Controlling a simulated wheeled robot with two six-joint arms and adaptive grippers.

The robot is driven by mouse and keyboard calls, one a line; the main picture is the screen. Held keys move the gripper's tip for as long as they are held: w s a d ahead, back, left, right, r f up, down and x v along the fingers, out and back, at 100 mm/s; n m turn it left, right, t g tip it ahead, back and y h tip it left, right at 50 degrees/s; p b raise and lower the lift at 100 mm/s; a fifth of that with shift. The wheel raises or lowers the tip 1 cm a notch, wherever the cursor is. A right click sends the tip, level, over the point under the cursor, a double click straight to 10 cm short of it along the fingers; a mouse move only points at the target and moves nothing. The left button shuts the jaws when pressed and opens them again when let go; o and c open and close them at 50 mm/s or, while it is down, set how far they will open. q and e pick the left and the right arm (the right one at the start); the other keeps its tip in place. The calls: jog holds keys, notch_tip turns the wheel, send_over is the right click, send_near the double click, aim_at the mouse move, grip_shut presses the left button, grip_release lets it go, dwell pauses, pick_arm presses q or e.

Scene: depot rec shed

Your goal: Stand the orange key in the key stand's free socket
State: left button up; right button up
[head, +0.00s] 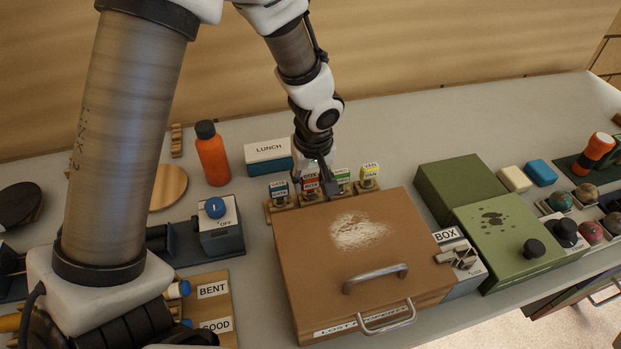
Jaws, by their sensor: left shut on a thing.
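The wooden key stand (269,208) sits behind the brown box, which hides its lower front. A row of tagged keys shows there: a blue-tagged key (279,189), the orange key (311,188) with an orange-red tag, a green-tagged key (342,177) and a yellow-tagged key (370,170). My left gripper (313,181) reaches down over the row and is shut on the orange key. The fingers partly cover its tag. The orange key is upright in line with the others; its lower end and the socket beneath are too hidden to tell whether it is seated. My right gripper is out of view.
The brown lost property box (290,265) with metal handles stands close in front of the stand. A lunch box (268,165) and an orange bottle (212,160) are behind and left. A switch box (222,238) is left; green boxes (460,188) are right.

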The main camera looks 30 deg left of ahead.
pick_arm(q)
jog(key=shift+f, duration=0.1)
dwell(0.3)
jog(key=o, duration=1.2)
jog(key=shift+c, duration=0.2)
jog(key=shift+r+p, duration=3.3)
jog(key=shift+r, duration=1.25)
